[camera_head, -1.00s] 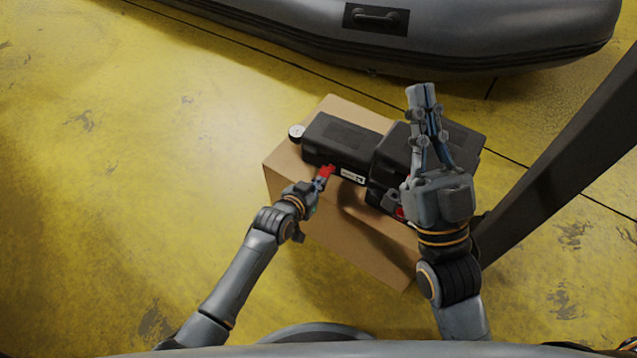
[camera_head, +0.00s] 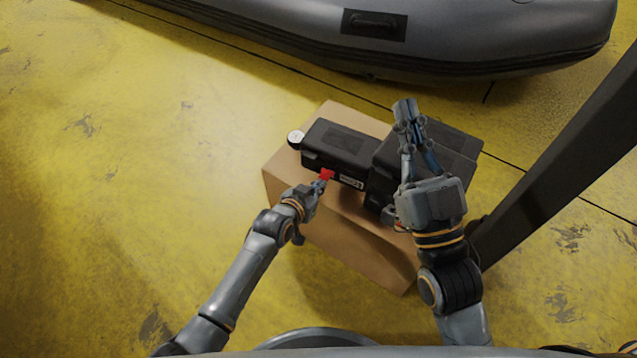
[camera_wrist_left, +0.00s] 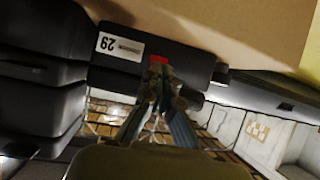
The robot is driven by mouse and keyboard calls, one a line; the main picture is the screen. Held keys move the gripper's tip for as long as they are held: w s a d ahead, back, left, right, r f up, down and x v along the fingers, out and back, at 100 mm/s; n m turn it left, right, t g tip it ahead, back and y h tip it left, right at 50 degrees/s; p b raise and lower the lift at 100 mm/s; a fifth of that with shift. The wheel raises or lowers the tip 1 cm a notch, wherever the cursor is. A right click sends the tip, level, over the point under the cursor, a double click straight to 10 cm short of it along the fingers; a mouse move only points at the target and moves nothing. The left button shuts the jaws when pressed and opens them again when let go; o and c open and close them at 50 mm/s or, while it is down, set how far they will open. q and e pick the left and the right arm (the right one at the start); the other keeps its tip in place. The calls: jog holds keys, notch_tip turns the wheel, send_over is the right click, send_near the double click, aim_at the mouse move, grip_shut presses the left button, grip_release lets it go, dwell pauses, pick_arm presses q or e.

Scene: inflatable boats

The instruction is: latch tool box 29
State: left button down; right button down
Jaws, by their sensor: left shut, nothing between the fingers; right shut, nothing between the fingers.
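Tool box 29 (camera_head: 338,146) is a black case lying on a cardboard box, its lid down. Its white label reading 29 (camera_wrist_left: 120,46) shows upside down in the left wrist view. A red latch (camera_head: 327,175) is on its front side; it also shows in the left wrist view (camera_wrist_left: 158,60). My left gripper (camera_head: 321,184) is shut with its fingertips at the red latch, seemingly touching it; the tips partly cover it. Whether the latch is fastened cannot be told. My right gripper (camera_head: 404,106) is shut and empty, in front of the neighbouring black cases in the head view.
Stacked black cases (camera_head: 455,143) stand right of tool box 29 on the cardboard box (camera_head: 350,232). A small round white gauge (camera_head: 295,137) is at its left corner. A grey inflatable boat (camera_head: 480,35) lies behind. A dark beam (camera_head: 560,150) crosses the right side. Yellow floor at left is clear.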

pick_arm(q)
jog(key=shift+w+d+r+p, duration=0.1)
jog(key=shift+w+r+p, duration=0.05)
jog(key=shift+r+p, duration=0.25)
pick_arm(e)
jog(key=w+f+g, duration=0.1)
jog(key=f+g+h, duration=0.1)
jog(key=f, duration=0.1)
jog(key=shift+w+d, duration=0.1)
jog(key=shift+w, duration=0.25)
pick_arm(q)
jog(key=shift+r, duration=0.1)
jog(key=shift+w+r, duration=0.1)
jog(key=shift+r, duration=0.05)
jog(key=shift+w+d+r+p, duration=0.2)
jog(key=shift+r+p, duration=0.15)
jog(key=shift+p, duration=0.15)
pick_arm(e)
jog(key=f+g, duration=0.2)
jog(key=f, duration=0.1)
jog(key=w+f+g, duration=0.1)
jog(key=shift+d+f+h, duration=0.1)
jog(key=shift+f+h, duration=0.05)
jog(key=shift+h, duration=0.25)
